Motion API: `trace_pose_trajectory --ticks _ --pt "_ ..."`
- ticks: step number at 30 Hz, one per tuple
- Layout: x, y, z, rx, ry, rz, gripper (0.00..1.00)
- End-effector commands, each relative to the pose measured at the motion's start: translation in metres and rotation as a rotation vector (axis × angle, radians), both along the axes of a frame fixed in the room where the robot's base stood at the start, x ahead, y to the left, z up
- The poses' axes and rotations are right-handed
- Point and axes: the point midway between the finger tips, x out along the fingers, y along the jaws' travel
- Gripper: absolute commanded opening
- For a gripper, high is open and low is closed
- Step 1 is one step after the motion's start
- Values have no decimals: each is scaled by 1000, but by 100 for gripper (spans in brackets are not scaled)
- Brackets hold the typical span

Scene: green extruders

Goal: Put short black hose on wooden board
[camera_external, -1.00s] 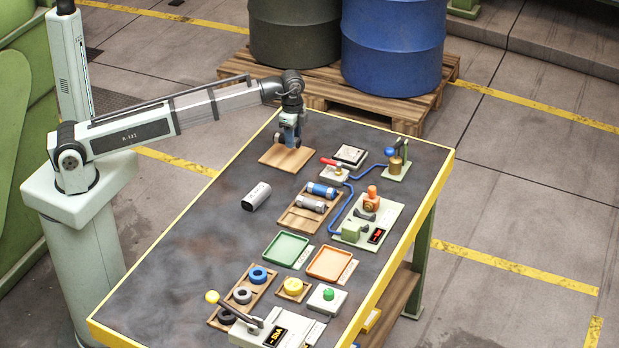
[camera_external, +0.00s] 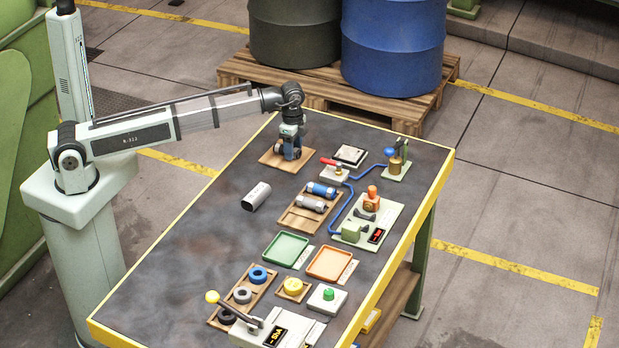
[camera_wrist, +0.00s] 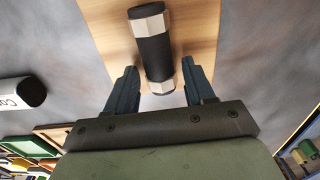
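The short black hose (camera_wrist: 153,50) with silver hexagonal ends lies on the wooden board (camera_wrist: 200,22) in the wrist view. My gripper (camera_wrist: 160,88) is open, with one finger on each side of the hose's near end and gaps showing between fingers and hose. In the external view my gripper (camera_external: 289,152) is low over the wooden board (camera_external: 269,156) at the far left end of the table. The hose is hidden or too small to make out there.
A grey cylinder (camera_external: 256,196) lies on the table nearby. A wooden tray (camera_external: 293,216) with a blue and a grey cylinder stands to the right. A red-handled valve (camera_external: 335,171) is close to the board's right. The table's left half is clear.

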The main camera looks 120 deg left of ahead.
Motion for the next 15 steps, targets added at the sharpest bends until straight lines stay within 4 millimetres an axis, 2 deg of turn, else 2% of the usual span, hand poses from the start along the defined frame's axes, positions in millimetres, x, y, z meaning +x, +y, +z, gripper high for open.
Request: trace_pose_trajectory --ticks 3,10,15 --pt "0 0 0 0 0 0 62" --pt "0 0 1 0 0 0 62" --pt "0 0 12 1 -1 0 62"
